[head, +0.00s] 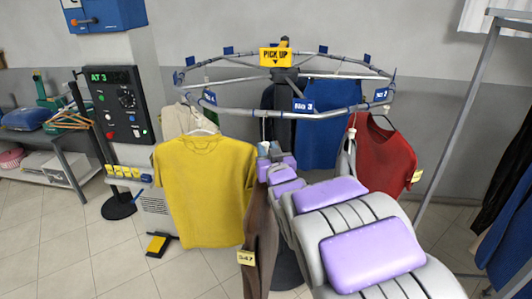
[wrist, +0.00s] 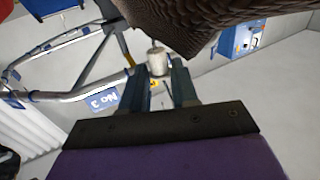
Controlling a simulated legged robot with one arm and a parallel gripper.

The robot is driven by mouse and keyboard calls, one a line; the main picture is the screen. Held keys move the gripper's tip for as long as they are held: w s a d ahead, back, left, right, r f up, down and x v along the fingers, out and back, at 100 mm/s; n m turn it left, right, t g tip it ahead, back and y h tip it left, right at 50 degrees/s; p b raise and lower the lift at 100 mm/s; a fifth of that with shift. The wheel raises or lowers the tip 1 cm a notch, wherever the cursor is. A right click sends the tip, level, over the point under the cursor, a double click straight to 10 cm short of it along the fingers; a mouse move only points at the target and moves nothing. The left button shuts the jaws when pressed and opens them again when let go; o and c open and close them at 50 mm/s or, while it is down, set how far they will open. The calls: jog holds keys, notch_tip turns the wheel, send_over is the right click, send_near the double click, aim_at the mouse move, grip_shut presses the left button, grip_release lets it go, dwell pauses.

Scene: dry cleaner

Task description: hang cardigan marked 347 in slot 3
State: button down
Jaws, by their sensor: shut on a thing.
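The brown cardigan (head: 258,245) hangs below my gripper (head: 264,152), partly hidden behind my arm. Its yellow tag (head: 245,257) appears to read 347. In the wrist view, dark brown knit (wrist: 190,22) fills the top, and my gripper (wrist: 160,82) is shut on a pale cylindrical piece (wrist: 157,60), seemingly part of the hanger. The slot 3 sign (head: 303,105) is blue and hangs on the front of the round rail (head: 250,111), just right of and above my gripper. The sign also shows in the wrist view (wrist: 101,102). The hook's tip is not clear.
A yellow shirt (head: 205,190) hangs left of the cardigan, a red garment (head: 383,160) to the right, and a blue one (head: 328,120) behind. A control stand (head: 118,103) reads AT 3. A grey rack (head: 462,110) stands at right. Floor is open at front left.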

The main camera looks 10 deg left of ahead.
aim_at(268, 145)
jog(key=shift+w+a+f+p, duration=0.15)
jog(key=shift+w+a+p, duration=0.2)
jog(key=shift+w+a, duration=0.7)
jog(key=shift+w, duration=0.3)
jog(key=shift+w+d, duration=0.25)
jog(key=shift+w, duration=0.05)
jog(key=shift+d, duration=0.65)
jog(key=shift+w+a+p, duration=0.1)
jog(key=shift+a+p, duration=0.2)
jog(key=shift+a, duration=0.35)
jog(key=shift+w, duration=0.15)
jog(key=shift+w+d+p, duration=0.65)
jog(key=shift+w+d, duration=0.05)
jog(key=shift+a, duration=0.15)
